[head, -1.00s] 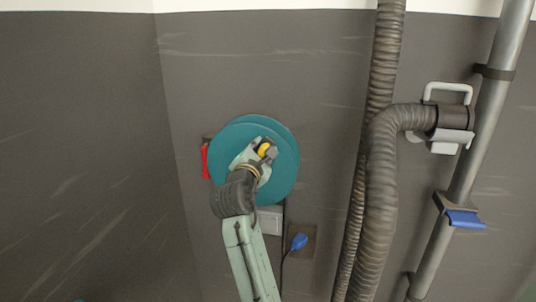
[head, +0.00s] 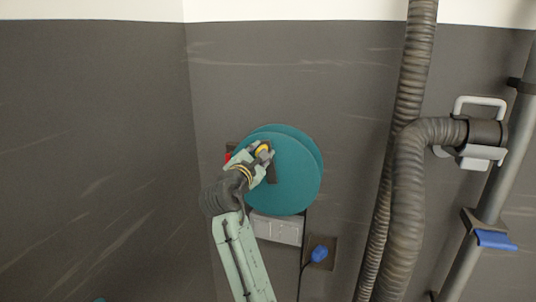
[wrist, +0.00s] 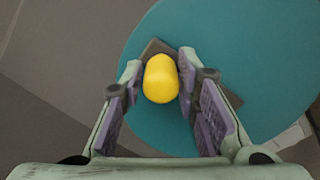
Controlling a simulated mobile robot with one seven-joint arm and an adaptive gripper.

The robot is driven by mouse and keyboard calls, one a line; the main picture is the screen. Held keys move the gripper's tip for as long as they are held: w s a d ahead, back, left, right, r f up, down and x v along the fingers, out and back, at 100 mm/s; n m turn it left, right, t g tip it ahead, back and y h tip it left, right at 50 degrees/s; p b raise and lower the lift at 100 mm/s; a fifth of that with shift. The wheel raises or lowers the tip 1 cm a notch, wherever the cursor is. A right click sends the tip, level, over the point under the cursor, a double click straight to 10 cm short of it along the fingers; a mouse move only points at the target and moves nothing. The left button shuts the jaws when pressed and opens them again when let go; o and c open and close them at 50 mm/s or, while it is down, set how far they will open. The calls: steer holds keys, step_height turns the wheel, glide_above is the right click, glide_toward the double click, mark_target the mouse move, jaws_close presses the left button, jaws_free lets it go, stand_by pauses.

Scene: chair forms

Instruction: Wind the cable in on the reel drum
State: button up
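The reel drum (head: 298,185) is a teal disc pair on the dark wall, and it also shows in the wrist view (wrist: 240,40). A dark crank bar (head: 270,174) lies across its face, with a yellow knob (wrist: 160,80) at one end. My gripper (head: 263,152) is shut on the knob, at the drum's upper left; in the wrist view its two purple-padded fingers stand on either side of it. A blue plug (head: 319,254) sits below the drum, with a thin dark cable (head: 302,276) hanging from it. My arm hides the drum's lower left.
A light grey box (head: 275,229) is on the wall under the drum. A thick ribbed hose (head: 405,200) and a metal pipe (head: 490,200) with a blue-tipped bracket (head: 495,240) stand to the right. A red part (head: 228,157) shows left of the drum. The left wall is bare.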

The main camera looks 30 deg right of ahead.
steer(key=w+a+f, duration=0.1)
steer(key=w+a, duration=0.1)
steer(key=w, duration=0.1)
steer(key=shift+w+a+f, duration=0.1)
steer(key=shift+a+f, duration=0.25)
steer(key=shift+f, duration=0.15)
steer(key=w+a+f+b, duration=0.1)
steer(key=w+a+f, duration=0.1)
steer(key=f, duration=0.1)
steer(key=shift+w+b, duration=0.25)
steer(key=shift+b, duration=0.15)
steer(key=shift+o, duration=0.6)
steer(key=o, duration=0.6)
